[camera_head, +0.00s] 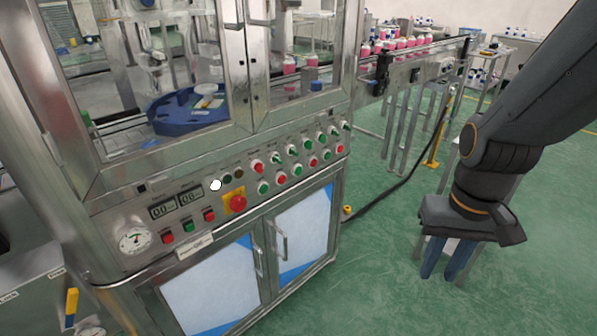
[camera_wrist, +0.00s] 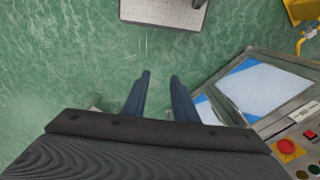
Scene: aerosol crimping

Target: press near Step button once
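The control panel on the front of the crimping machine carries several red and green buttons, and their labels are too small to read, so I cannot tell which is the Step button. A row at the lower left has a red button (camera_head: 168,238), a green button (camera_head: 189,227) and another red button (camera_head: 209,216). More green and red buttons (camera_head: 281,178) sit to the right. My gripper (camera_head: 438,277) hangs over open floor right of the machine, pointing down, apart from the panel. In the wrist view my gripper (camera_wrist: 160,76) shows two separated blue fingers with nothing between them.
A red emergency stop (camera_head: 238,203) on a yellow plate stands out from the panel; it also shows in the wrist view (camera_wrist: 287,147). A pressure gauge (camera_head: 135,239) is at the panel's left. A conveyor (camera_head: 420,52) with pink bottles runs behind. Green floor around my gripper is mostly clear.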

